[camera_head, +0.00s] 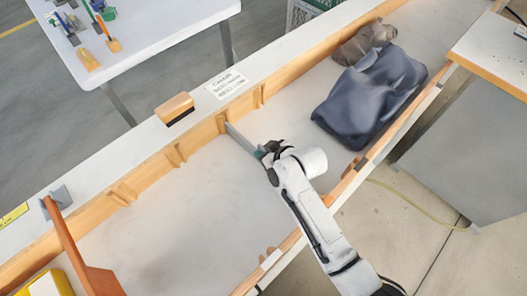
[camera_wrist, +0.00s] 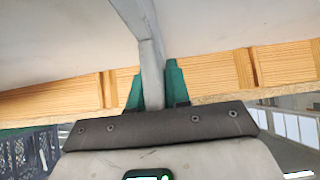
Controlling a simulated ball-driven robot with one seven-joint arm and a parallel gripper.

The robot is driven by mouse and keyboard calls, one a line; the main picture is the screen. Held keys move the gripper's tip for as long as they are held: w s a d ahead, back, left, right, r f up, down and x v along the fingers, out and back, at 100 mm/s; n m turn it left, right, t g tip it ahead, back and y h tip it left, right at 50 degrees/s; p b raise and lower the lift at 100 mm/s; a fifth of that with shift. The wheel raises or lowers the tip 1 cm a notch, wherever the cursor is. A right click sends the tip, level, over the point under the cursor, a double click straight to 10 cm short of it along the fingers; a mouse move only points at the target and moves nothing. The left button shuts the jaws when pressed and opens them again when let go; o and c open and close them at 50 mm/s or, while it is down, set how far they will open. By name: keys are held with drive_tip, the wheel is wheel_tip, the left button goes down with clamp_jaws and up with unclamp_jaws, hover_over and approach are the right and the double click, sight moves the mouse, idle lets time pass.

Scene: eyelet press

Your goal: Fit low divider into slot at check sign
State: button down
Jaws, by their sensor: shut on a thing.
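A thin grey low divider (camera_head: 241,140) is held in my gripper (camera_head: 266,151) and runs up and left toward the wooden back rail (camera_head: 149,172). Its far end meets or nearly meets the rail by a pair of wooden slot cleats (camera_head: 221,122); I cannot tell whether it is inside that slot. The check sign (camera_head: 226,84) is a white printed label on the ledge above, between this slot and the one to its right (camera_head: 259,96). In the wrist view, the divider (camera_wrist: 149,60) stands between my gripper's green fingers (camera_wrist: 154,92), with the rail behind.
A dark blue cloth bundle (camera_head: 369,92) lies in the trough to the right. A wooden-backed brush (camera_head: 174,108) sits on the ledge. An orange-red panel (camera_head: 82,258) and a yellow item (camera_head: 47,284) are at lower left. The trough floor left of my gripper is clear.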

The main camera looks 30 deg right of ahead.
drive_tip(key=c, duration=1)
unclamp_jaws()
drive_tip(key=shift+r, duration=0.1)
drive_tip(key=shift+r+p, duration=2.3)
drive_tip(key=shift+r, duration=0.15)
drive_tip(key=shift+s, duration=0.1)
